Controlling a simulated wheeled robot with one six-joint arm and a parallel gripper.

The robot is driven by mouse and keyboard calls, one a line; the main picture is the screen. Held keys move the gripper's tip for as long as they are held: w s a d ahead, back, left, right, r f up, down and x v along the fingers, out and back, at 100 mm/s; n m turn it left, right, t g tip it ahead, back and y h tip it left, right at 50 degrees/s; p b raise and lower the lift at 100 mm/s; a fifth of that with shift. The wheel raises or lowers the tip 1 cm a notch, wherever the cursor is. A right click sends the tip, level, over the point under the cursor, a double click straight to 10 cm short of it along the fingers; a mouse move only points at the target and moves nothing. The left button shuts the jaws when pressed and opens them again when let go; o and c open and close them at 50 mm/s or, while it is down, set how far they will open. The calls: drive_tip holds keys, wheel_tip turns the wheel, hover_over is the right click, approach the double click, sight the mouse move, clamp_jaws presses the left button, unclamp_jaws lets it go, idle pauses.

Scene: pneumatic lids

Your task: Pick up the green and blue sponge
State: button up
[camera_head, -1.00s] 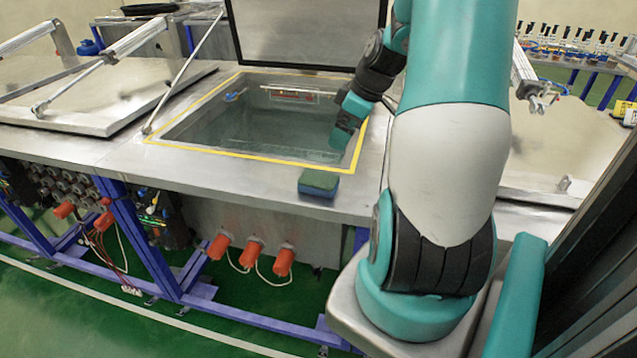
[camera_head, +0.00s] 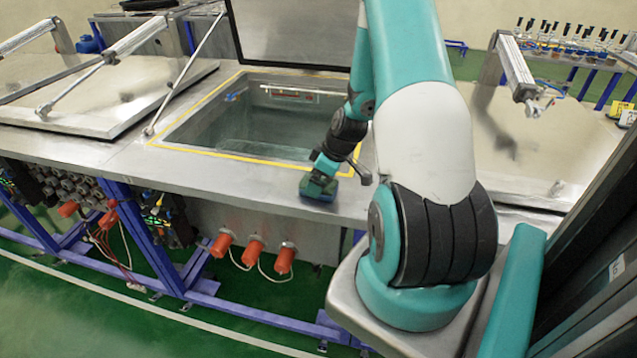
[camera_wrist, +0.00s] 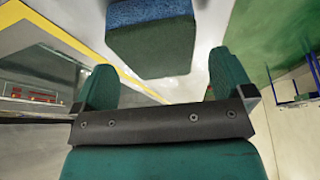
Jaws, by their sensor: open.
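The green and blue sponge (camera_head: 318,193) lies on the steel table's front strip, between the open tank and the table edge. In the wrist view the sponge (camera_wrist: 152,42) shows at the top, its green side facing the camera and blue along its upper part. My gripper (camera_head: 319,184) is right at the sponge in the head view and partly hides it. In the wrist view my gripper (camera_wrist: 160,80) is open, with one teal finger on each side. The sponge lies ahead of the gap between the fingers. Contact cannot be told.
An open tank (camera_head: 240,118) with a yellow border is behind the sponge, its lid (camera_head: 290,35) raised. A closed lid (camera_head: 110,95) with a strut is at the left. Orange connectors (camera_head: 253,252) hang below the table's front edge.

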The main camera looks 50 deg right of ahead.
drive_tip(key=shift+x, duration=1.25)
drive_tip(key=c, duration=1)
